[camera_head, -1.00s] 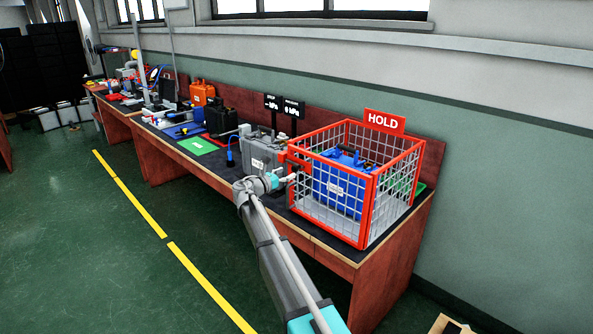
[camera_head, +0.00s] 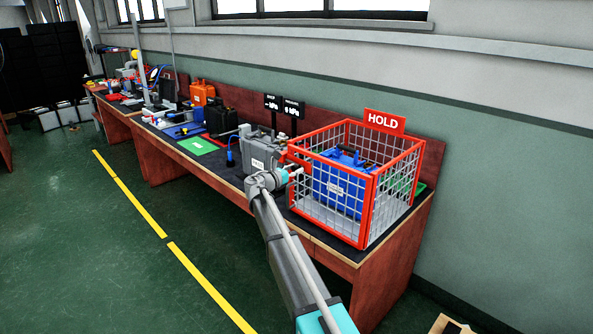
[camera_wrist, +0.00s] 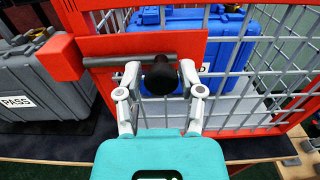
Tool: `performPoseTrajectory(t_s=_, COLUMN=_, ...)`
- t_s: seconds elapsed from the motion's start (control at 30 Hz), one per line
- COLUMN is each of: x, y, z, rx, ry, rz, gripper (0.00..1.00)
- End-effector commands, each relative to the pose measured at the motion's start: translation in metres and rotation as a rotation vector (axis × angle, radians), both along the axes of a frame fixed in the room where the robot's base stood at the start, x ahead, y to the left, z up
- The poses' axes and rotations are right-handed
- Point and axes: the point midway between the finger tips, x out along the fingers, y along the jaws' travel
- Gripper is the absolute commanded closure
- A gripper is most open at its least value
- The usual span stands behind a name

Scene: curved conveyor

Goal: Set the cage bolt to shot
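The red wire cage (camera_head: 366,220) stands on the bench's near end with a blue case (camera_head: 335,188) inside. In the wrist view the cage bolt (camera_wrist: 105,61) is a grey bar lying across a red plate (camera_wrist: 150,43) on the cage. Its left end reaches the red block (camera_wrist: 62,57) at the cage's left. A round black knob (camera_wrist: 160,78) sits on the bar. My gripper (camera_wrist: 160,72) has one finger on each side of the knob; whether both touch it I cannot tell. In the head view my gripper (camera_head: 296,172) is at the cage's left front.
A grey case (camera_wrist: 40,85) marked PASS stands close left of the cage. A HOLD sign (camera_head: 384,121) tops the cage's back. The floor in front of the bench (camera_head: 358,284) is clear.

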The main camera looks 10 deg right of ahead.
Motion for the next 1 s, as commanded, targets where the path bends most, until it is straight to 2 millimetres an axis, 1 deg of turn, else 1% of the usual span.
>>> performPoseTrajectory(t_s=0.03, x=0.000, y=0.000, z=0.000, rx=0.000, ry=0.000, rz=0.000, gripper=0.69)
performPoseTrajectory(t_s=0.2, x=0.000, y=0.000, z=0.000, rx=0.000, ry=0.000, rz=0.000, gripper=1.00)
performPoseTrajectory(t_s=0.43, x=0.002, y=0.002, z=0.000, rx=0.000, ry=0.000, rz=0.000, gripper=1.00)
performPoseTrajectory(t_s=0.63, x=0.024, y=0.017, z=0.000, rx=0.000, ry=0.000, rz=0.001, gripper=1.00)
performPoseTrajectory(t_s=0.73, x=0.032, y=0.023, z=0.000, rx=0.000, ry=0.000, rz=0.002, gripper=1.00)
performPoseTrajectory(t_s=1.0, x=0.034, y=0.025, z=0.001, rx=-0.002, ry=0.000, rz=0.007, gripper=1.00)
